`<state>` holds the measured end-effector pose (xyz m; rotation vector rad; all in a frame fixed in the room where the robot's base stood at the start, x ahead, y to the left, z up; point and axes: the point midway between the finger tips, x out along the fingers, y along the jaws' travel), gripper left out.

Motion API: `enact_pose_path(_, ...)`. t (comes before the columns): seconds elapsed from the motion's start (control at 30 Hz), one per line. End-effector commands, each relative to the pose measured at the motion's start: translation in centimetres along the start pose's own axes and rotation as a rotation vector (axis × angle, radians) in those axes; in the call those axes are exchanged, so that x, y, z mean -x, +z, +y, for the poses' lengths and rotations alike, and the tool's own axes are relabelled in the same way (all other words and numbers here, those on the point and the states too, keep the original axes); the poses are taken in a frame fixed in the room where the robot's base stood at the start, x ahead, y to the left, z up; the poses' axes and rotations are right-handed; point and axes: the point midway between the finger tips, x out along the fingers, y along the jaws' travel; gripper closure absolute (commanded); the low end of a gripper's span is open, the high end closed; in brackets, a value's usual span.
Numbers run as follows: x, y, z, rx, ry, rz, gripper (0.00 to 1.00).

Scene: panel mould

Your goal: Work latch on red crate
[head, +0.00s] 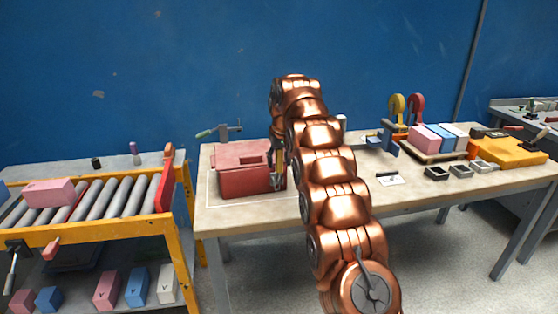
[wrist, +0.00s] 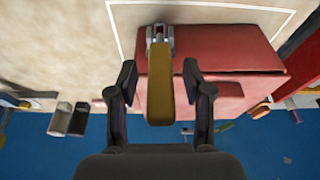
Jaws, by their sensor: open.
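The red crate (head: 243,182) stands on the left part of the workbench, inside a white outline. In the wrist view the crate (wrist: 225,48) fills the upper right. Its latch (wrist: 160,90) has a long yellow-brown lever, joined to a grey metal bracket on the crate's edge. My gripper (wrist: 160,72) is open, with one dark finger on each side of the lever and a visible gap on both sides. In the head view my gripper is at the crate's right side, largely hidden by my copper arm, and the latch is hard to make out there.
A green-handled clamp (head: 218,131) is behind the crate. To the right are a small white card (head: 391,179), grey open boxes (head: 460,170), coloured blocks (head: 423,139) and a yellow tray (head: 511,150). A roller conveyor (head: 100,203) with a pink block (head: 49,191) stands left, beyond a gap.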

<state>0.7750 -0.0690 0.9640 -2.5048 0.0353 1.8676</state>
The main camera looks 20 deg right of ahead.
Motion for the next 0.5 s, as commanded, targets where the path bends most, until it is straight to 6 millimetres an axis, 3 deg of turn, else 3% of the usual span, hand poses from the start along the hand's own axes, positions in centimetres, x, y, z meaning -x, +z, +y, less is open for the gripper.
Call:
enact_pose_path(0.23,0.9,-0.1,0.0,0.0,0.0,0.004,0.5)
enact_pose_path(0.5,4.2,-0.1,0.0,0.001,0.0,0.003,0.5)
